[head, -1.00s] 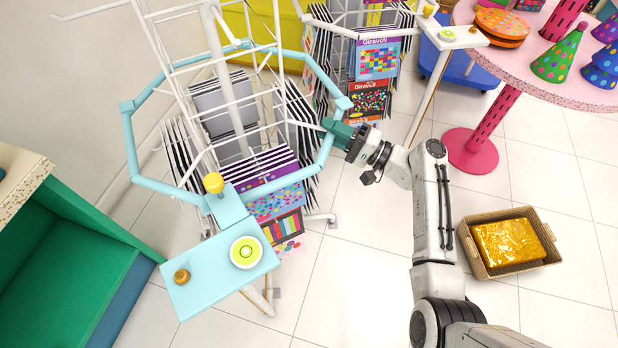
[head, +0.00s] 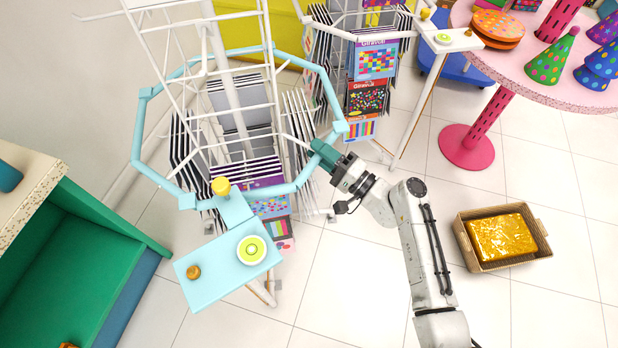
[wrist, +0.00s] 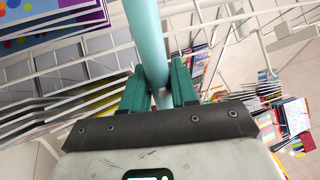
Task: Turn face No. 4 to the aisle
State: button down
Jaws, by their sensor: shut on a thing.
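The wire card rack (head: 232,100) stands left of centre in the head view, with a light-blue octagonal ring (head: 137,125) around it. Its faces hold striped stacks and colourful packs (head: 262,182). I cannot read a face number on any of them. My gripper (head: 322,152) is shut on the ring's right side, near a corner. In the wrist view the green fingers (wrist: 159,88) close around the light-blue bar (wrist: 145,35). A light-blue side plate (head: 225,268) with a yellow knob (head: 221,186) and a round yellow-green dial (head: 251,250) sits at the rack's front.
A second rack (head: 372,75) with Giravoli packs stands behind, with a white side plate (head: 452,38). A pink round table (head: 535,85) with party hats is at the upper right. A basket (head: 483,262) with a gold package lies on the floor right. A green bench (head: 70,260) is left.

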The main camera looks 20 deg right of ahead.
aim_at(305, 169)
jog(key=shift+s+a+m+t+h, duration=0.25)
jog(key=shift+s+a+h, duration=0.15)
jog(key=shift+a, duration=0.2)
jog(key=shift+s+a+m+t+h, duration=0.15)
jog(key=shift+s+a+m+h, duration=0.2)
jog(key=shift+a, duration=0.2)
jog(key=shift+f, duration=0.1)
jog(key=shift+s+a+m+t+h+b, duration=0.25)
jog(key=shift+s+a+h+b, duration=0.1)
jog(key=shift+a+h, duration=0.3)
jog(key=shift+s+a+m+t+h+b, duration=0.15)
jog(key=shift+s+a+m+h+b, duration=0.2)
jog(key=shift+a, duration=0.45)
jog(key=c, duration=1)
grip_release()
jog(key=shift+w, duration=0.15)
jog(key=shift+h, duration=0.35)
jog(key=b+v, duration=0.3)
jog(key=v, duration=0.8)
jog(key=shift+b, duration=0.3)
